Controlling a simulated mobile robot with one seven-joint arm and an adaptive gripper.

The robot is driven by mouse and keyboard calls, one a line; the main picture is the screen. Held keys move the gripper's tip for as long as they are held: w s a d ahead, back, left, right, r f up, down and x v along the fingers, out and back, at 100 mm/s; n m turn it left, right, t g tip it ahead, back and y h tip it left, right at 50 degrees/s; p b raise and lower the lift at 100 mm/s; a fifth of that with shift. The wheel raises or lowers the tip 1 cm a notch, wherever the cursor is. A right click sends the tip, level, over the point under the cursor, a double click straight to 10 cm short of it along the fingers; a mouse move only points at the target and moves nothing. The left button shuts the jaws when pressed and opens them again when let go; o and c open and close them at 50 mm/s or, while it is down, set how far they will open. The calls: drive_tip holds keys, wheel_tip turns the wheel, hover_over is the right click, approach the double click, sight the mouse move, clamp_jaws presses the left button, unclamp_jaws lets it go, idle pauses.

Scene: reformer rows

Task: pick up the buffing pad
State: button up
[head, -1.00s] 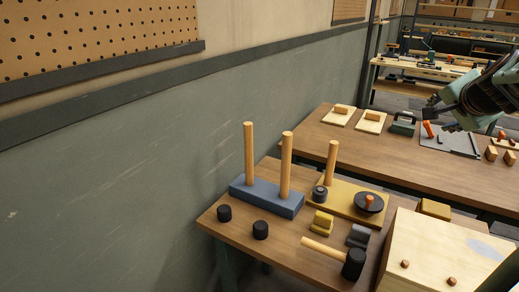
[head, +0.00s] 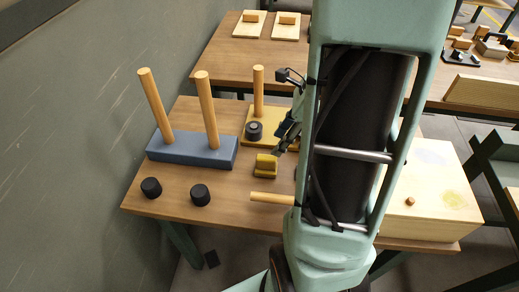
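No thing in clear view now is plainly the buffing pad. A round black disc with an orange knob, which looks most like it, lay on the yellow board (head: 285,142) in the earlier view; that spot is now hidden behind my arm. My gripper (head: 282,138) shows only in part, beside my arm and over the yellow board. Its fingers are dark and half covered, so I cannot tell if they are open or shut. A yellow block with a grip (head: 265,166) stands on the table just below the gripper in the picture.
A blue base (head: 190,150) with two tall wooden pegs stands on the table (head: 165,200) at left; another peg (head: 258,90) rises from the yellow board. Two black cylinders (head: 151,188) (head: 200,195), a wooden handle (head: 270,199) and a pale wooden box (head: 440,185) are nearby.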

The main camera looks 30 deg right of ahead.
sight(268, 157)
drive_tip(key=b+x, duration=0.1)
drive_tip(key=x, duration=0.3)
drive_tip(key=b+x, duration=0.1)
drive_tip(key=x, duration=0.4)
drive_tip(key=shift+s+a+f, duration=0.15)
drive_tip(key=shift+s+f, duration=0.05)
drive_tip(key=shift+f, duration=0.05)
drive_tip(key=shift+c, duration=0.2)
clamp_jaws()
